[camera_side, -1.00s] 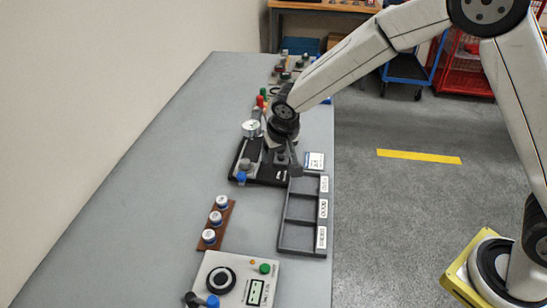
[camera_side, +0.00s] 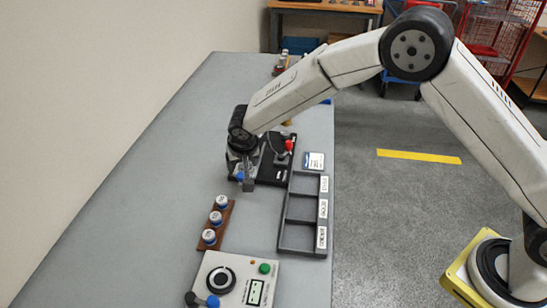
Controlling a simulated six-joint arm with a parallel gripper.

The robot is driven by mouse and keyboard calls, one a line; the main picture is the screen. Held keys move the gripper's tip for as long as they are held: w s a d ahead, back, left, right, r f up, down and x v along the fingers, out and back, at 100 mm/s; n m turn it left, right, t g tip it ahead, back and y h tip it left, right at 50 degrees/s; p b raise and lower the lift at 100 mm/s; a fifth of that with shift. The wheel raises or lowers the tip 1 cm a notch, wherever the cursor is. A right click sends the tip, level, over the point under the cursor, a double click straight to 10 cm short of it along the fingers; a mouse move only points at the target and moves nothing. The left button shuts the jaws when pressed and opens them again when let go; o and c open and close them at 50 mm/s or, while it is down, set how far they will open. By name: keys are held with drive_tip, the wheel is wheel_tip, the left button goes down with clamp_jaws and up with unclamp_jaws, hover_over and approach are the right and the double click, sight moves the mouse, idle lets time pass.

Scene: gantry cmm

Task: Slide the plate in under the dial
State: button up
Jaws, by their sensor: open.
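The black fixture base (camera_side: 268,177) lies on the grey bench, partly covered by my arm. The dial seen on this fixture earlier is hidden behind my arm now. A red knob (camera_side: 290,146) on a small grey piece (camera_side: 282,157) stands at the fixture's right end. A blue knob (camera_side: 240,176) shows at its left front, close beside my gripper. My gripper (camera_side: 249,187) points down at the fixture's left front end and is open. I cannot make out the plate, nor whether anything stands between the jaws.
A brown rack (camera_side: 228,222) holds three white-topped pieces. A control box (camera_side: 235,279) stands at the front. The bench's left side is clear.

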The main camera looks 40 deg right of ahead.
sight(242, 175)
drive_tip(key=shift+x, duration=3.25)
